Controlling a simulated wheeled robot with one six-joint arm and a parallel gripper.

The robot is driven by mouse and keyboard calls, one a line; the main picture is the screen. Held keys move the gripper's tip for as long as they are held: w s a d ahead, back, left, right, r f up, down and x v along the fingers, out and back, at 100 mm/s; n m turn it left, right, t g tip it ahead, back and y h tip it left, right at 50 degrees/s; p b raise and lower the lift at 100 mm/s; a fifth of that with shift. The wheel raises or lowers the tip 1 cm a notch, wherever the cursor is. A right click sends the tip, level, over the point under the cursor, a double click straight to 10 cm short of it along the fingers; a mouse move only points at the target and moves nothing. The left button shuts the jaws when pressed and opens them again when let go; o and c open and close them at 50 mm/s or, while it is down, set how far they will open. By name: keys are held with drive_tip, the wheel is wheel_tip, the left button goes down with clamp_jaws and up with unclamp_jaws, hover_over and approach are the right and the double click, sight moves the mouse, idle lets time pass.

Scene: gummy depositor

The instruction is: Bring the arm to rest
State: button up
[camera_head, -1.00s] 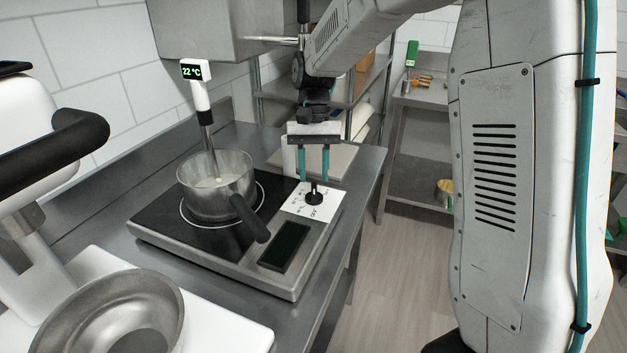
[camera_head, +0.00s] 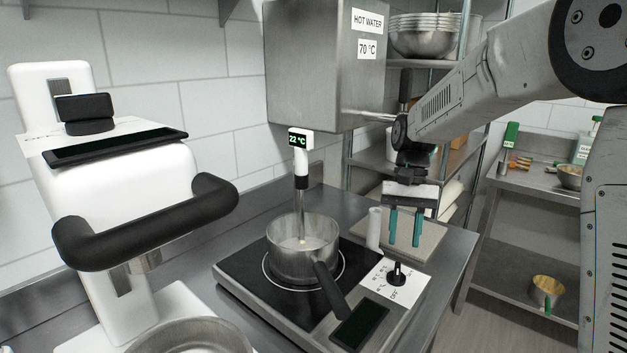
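My gripper (camera_head: 405,242) hangs from my arm at the right of the picture, fingers pointing down. Its two teal fingers are apart with nothing between them. It is above and behind the black control knob (camera_head: 397,274) of the induction cooktop (camera_head: 240,281), apart from the knob. A steel saucepan (camera_head: 290,262) with a black handle stands on the cooktop and holds a pale content. A thermometer (camera_head: 301,160) reading 22 °C stands in the pan.
A white mixer-like machine (camera_head: 125,200) with a black handle is at left, a steel bowl (camera_head: 190,338) below it. A steel hot water box (camera_head: 320,75) marked 70 °C hangs on the wall. Shelves (camera_head: 540,200) stand at right. A white cylinder (camera_head: 374,228) is near my gripper.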

drive_tip(key=s+d+r+n+t, duration=0.1)
drive_tip(key=s+r+t, duration=0.1)
drive_tip(key=s, duration=1.2)
drive_tip(key=s+d+r+n+t+h, duration=0.1)
drive_tip(key=s+r+n+t, duration=0.1)
drive_tip(key=s, duration=1.3)
drive_tip(key=shift+n+t, duration=0.3)
drive_tip(key=shift+t, duration=0.5)
